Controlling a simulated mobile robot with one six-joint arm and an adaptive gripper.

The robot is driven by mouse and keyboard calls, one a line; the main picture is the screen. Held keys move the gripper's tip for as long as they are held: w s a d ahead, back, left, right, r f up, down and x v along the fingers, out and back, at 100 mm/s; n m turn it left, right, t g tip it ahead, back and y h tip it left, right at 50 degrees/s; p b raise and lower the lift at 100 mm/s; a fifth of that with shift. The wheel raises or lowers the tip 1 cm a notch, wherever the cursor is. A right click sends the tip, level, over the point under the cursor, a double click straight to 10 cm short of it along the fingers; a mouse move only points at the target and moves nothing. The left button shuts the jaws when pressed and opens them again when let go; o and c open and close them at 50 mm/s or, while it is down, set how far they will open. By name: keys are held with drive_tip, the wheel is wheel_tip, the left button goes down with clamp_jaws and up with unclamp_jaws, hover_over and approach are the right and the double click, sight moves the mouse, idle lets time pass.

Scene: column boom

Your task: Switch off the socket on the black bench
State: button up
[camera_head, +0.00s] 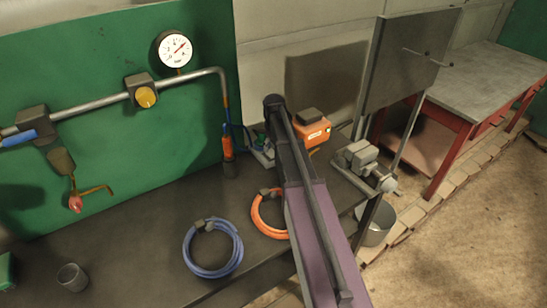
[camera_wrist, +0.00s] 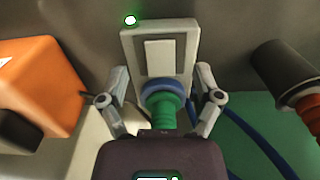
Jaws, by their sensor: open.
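The socket (camera_wrist: 178,28) fills the upper middle of the wrist view: a grey housing with a pale rectangular switch (camera_wrist: 159,58) on its face. A small green lamp (camera_wrist: 130,19) glows at its top left corner. A blue round plug with a green part (camera_wrist: 164,113) sits below the switch. My gripper (camera_wrist: 161,80) is open, its two fingers on either side of the socket's lower part; I cannot tell whether they touch it. In the head view the socket (camera_head: 262,157) is partly hidden behind my arm, at the back of the black bench (camera_head: 130,235).
An orange box (camera_wrist: 45,70) stands left of the socket in the wrist view, and a dark cylinder (camera_wrist: 282,75) stands right. In the head view, a blue hose coil (camera_head: 188,252), an orange coil (camera_head: 256,217) and a vice (camera_head: 360,160) lie on the bench. A pipe with valves runs behind.

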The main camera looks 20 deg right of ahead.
sight(271, 153)
drive_tip(key=shift+f+b, duration=1.45)
drive_tip(key=shift+f, duration=0.25)
